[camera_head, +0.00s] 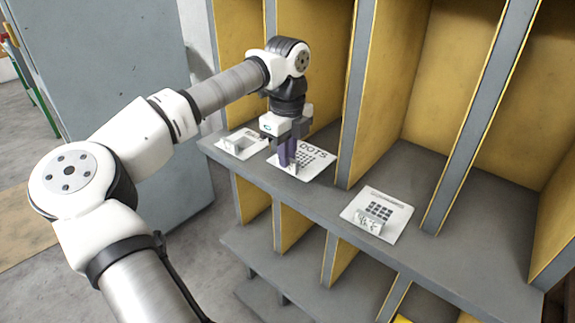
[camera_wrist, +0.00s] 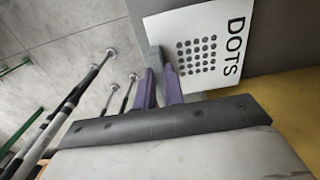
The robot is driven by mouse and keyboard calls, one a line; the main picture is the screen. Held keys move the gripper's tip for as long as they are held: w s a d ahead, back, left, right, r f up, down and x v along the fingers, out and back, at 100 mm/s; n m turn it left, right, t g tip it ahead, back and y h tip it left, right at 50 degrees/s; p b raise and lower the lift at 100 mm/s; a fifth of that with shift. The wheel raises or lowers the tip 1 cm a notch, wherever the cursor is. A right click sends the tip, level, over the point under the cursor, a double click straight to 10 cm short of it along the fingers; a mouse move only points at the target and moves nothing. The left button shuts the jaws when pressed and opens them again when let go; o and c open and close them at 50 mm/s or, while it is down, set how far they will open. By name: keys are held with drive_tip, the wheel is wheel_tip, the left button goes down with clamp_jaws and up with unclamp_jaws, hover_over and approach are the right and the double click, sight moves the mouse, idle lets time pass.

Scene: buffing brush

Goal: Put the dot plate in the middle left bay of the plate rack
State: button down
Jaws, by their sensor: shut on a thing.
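The dot plate (camera_head: 318,158) is a white plate with a grid of black dots and the word DOTS. It lies on, or just over, the grey shelf at the front of a yellow-walled bay of the plate rack (camera_head: 350,120). It also shows in the wrist view (camera_wrist: 215,75). My gripper (camera_head: 287,160) points down at the plate's near edge. Its purple fingers (camera_wrist: 160,80) are shut on the plate's small grey upright tab (camera_wrist: 155,59). I cannot tell whether the plate's underside touches the shelf.
A white plate with a rectangle mark (camera_head: 236,147) sits in the bay to the left. A plate with a dark square grid (camera_head: 372,225) sits in the bay to the right. Grey dividers (camera_head: 478,118) separate the bays. A grey panel (camera_head: 120,60) stands at left.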

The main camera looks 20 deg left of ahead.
sight(287, 170)
drive_tip(key=shift+f, duration=2.05)
drive_tip(key=c, duration=1.5)
unclamp_jaws()
wheel_tip(287, 170, up, 12)
drive_tip(key=shift+r+b, duration=0.15)
drive_tip(key=shift+b, duration=0.4)
